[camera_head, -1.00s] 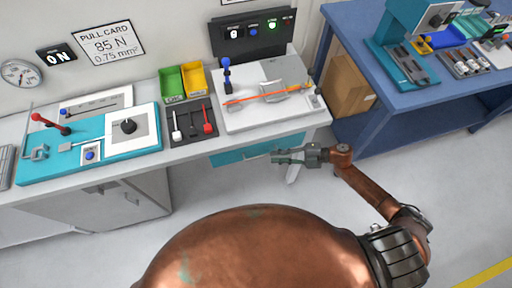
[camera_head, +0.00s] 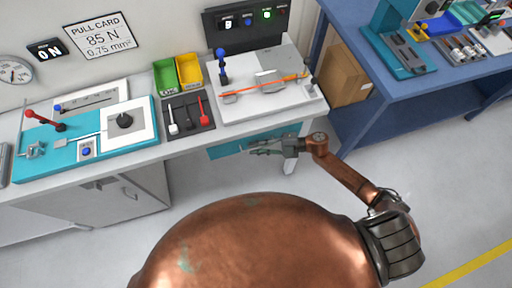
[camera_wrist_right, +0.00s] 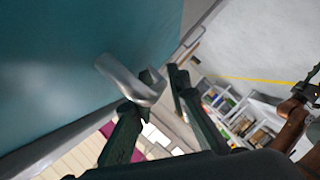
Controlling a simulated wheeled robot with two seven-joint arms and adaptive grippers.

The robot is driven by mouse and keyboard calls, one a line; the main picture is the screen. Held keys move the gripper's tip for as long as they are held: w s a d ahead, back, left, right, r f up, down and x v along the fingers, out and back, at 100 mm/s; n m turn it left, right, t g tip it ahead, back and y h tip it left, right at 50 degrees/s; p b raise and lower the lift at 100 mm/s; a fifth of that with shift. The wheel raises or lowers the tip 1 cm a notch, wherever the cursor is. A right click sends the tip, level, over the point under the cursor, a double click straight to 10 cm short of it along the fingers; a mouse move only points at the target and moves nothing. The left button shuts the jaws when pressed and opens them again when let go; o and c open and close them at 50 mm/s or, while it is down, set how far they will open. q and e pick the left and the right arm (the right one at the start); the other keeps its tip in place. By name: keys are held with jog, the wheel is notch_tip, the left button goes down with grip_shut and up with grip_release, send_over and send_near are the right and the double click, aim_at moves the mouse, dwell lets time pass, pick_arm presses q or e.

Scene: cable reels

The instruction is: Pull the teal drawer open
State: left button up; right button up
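The teal drawer (camera_head: 226,153) sits under the right part of the white bench, partly hidden by the bench edge and my gripper. In the right wrist view its teal front (camera_wrist_right: 75,50) fills the upper left, with a silver bar handle (camera_wrist_right: 124,76) standing out from it. My right gripper (camera_head: 254,148) is in front of the drawer. Its dark green fingers show in the right wrist view (camera_wrist_right: 162,84), spread apart. The left finger overlaps the near end of the handle; I cannot tell whether they touch. My left gripper is in neither view.
The bench carries a teal panel (camera_head: 60,153), green (camera_head: 167,78) and yellow (camera_head: 189,72) bins, and a white fixture (camera_head: 259,102) with an orange cable. A blue table (camera_head: 420,92) with a cardboard box (camera_head: 345,75) under it stands right. Floor is clear in front.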

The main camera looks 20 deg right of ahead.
jog(key=shift+c, duration=0.3)
grip_shut()
